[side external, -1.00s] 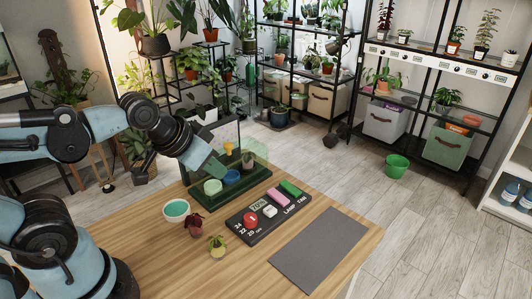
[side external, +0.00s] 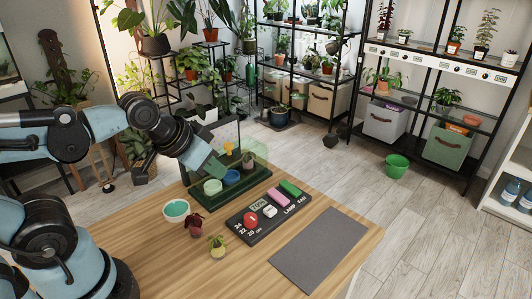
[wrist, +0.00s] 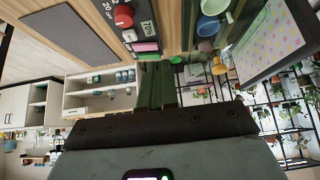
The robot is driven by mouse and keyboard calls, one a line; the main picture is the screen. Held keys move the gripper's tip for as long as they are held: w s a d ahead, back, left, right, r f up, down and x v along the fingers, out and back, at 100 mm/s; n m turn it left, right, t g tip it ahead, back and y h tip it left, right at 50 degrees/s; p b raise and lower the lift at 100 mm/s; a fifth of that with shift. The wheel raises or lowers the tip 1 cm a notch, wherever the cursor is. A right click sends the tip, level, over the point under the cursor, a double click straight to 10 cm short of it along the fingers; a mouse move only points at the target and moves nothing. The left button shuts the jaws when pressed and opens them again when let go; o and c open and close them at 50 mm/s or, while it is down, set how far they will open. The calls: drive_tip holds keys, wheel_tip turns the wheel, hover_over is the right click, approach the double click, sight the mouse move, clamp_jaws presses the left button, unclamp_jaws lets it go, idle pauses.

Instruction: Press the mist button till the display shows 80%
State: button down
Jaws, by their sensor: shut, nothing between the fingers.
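The black control panel (side external: 262,226) lies on the wooden table. Its small display (side external: 258,206) appears to read 70%. A white button (side external: 270,211) sits beside the display; I see no readable mist label on it. A red round knob (side external: 250,220) with a number scale is at the left. A pink rocker (side external: 277,196) and a green rocker (side external: 290,188) are near the words LAMP and FAN. The panel also shows in the wrist view (wrist: 105,32). My gripper (side external: 219,171) is shut and empty, by the glass case and apart from the panel. Its green fingers show in the wrist view (wrist: 157,85).
The green-based glass case (side external: 228,190) holds pots behind the panel. A teal-filled bowl (side external: 176,209) and two small plants, one reddish (side external: 193,222) and one green-yellow (side external: 217,245), stand left of the panel. A grey mat (side external: 320,250) lies at the right.

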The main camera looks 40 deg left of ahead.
drive_tip(key=m+t+y, duration=0.1)
drive_tip(key=m+t, duration=0.1)
drive_tip(key=m, duration=0.6)
hover_over(268, 212)
drive_tip(key=shift+f, duration=0.2)
drive_tip(key=shift+f, duration=0.15)
drive_tip(key=shift+f, duration=4.25)
drive_tip(key=shift+f, duration=0.1)
drive_tip(key=shift+f, duration=0.35)
drive_tip(key=shift+r, duration=0.2)
